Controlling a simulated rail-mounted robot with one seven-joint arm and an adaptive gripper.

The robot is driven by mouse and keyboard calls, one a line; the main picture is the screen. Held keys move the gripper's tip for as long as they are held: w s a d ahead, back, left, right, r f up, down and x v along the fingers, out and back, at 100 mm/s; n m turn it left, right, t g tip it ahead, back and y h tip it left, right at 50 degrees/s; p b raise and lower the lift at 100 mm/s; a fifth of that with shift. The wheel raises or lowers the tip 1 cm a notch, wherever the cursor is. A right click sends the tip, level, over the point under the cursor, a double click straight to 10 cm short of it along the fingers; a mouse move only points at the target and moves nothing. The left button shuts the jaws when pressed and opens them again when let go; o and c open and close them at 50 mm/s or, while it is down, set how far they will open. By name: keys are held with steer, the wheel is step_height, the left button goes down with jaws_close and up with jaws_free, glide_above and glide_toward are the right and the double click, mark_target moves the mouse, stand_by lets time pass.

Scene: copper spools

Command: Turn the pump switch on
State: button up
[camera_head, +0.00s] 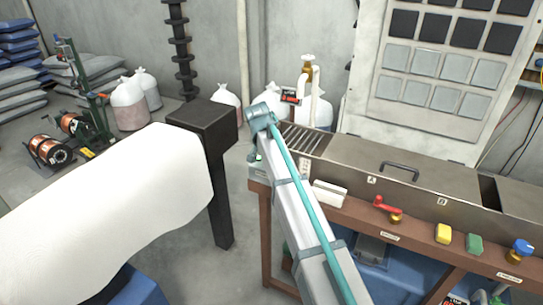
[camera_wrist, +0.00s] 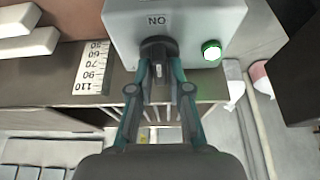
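The pump switch box (camera_wrist: 185,25) is a pale grey box in the wrist view, with upside-down lettering that reads as ON. Its black knob (camera_wrist: 158,47) sits below the lettering. My gripper (camera_wrist: 161,72) has its two teal-edged fingers closed in around the knob's handle, one on each side, and they appear to touch it. A round indicator (camera_wrist: 211,51) with a green rim and bright white centre is beside the knob. In the head view my arm covers most of the area at the bench's left end, so gripper and knob do not show clearly.
A metal trough (camera_head: 345,155) with a slatted left end runs along the brown bench (camera_head: 420,238). Copper spools (camera_head: 50,150) stand at far left.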

steer(key=o, duration=0.3)
steer(key=v, duration=1.2)
